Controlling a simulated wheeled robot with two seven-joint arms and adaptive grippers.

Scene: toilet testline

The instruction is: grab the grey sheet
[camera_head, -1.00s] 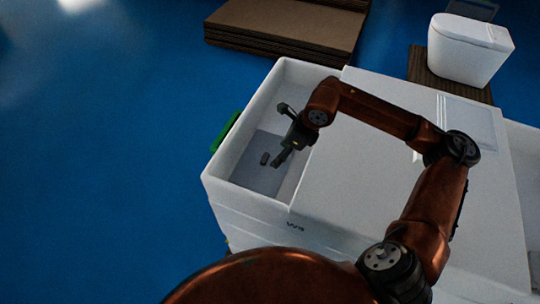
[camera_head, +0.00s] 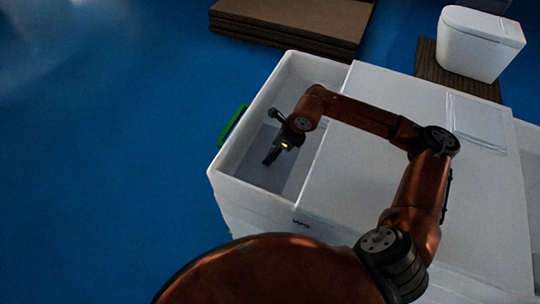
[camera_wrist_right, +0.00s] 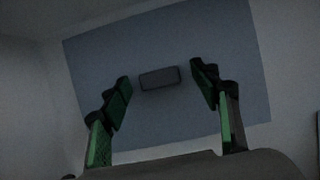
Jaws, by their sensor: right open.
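The grey sheet (camera_head: 255,167) lies flat on the floor of the white open box. It shows as a blue-grey rectangle in the right wrist view (camera_wrist_right: 110,62). A small dark block (camera_wrist_right: 160,78) sits on its middle. My right gripper (camera_head: 271,158) reaches down into the box over the sheet. In the wrist view its green-padded fingers (camera_wrist_right: 162,77) are spread wide, one on each side of the block, with nothing held. I cannot tell the exact height above the sheet. In the head view the gripper hides the block. My left gripper is out of view.
The box walls (camera_head: 240,130) surround the gripper closely. A white covered top (camera_head: 380,180) adjoins on the right, under my arm. A green handle (camera_head: 232,124) sticks out on the left. A white toilet (camera_head: 478,45) and brown stacked boards (camera_head: 290,22) stand behind. The blue floor is clear on the left.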

